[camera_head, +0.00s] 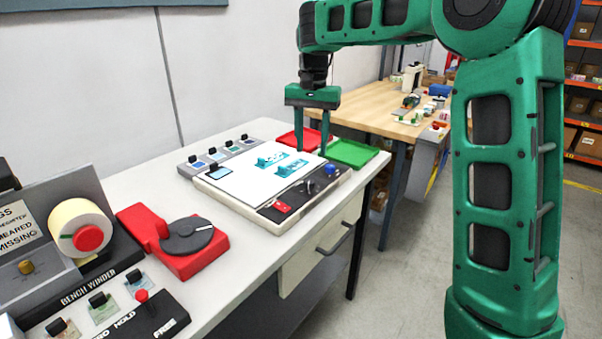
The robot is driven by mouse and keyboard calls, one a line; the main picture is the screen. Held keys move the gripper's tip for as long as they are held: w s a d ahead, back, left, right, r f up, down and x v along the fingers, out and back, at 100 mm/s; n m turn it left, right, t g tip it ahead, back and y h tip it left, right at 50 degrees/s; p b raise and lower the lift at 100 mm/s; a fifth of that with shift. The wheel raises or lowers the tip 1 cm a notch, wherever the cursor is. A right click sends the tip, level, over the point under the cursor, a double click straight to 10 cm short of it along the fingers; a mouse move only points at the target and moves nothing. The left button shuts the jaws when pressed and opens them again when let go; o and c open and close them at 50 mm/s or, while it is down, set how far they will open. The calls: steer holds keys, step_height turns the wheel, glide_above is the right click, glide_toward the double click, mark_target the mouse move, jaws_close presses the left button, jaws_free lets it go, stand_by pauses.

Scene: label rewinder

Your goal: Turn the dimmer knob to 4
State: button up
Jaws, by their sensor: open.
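My gripper (312,150) hangs pointing down, jaws apart and empty, above the far part of a white flat panel (236,180). The panel has a black control strip (266,212) along its front right edge. On the strip are a red rocker-like switch (282,207), a small dark knob (309,187) and a blue button (330,169). The dark knob looks like the dimmer; its scale and setting are too small to read. The fingertips appear above and beyond the knob, apart from it.
A red unit with a dark dial (187,236) stands at left, near the bench winder's label roll (80,228). Two teal-labelled pieces lie on the panel. Red (297,138) and green (352,153) trays lie behind it. A drawer handle (335,238) projects from the bench front.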

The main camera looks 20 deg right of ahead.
mark_target(309, 181)
steer(key=f, duration=1)
steer(key=shift+a+f, duration=0.25)
steer(key=shift+a, duration=0.05)
steer(key=shift+c, duration=0.4)
steer(key=c, duration=1)
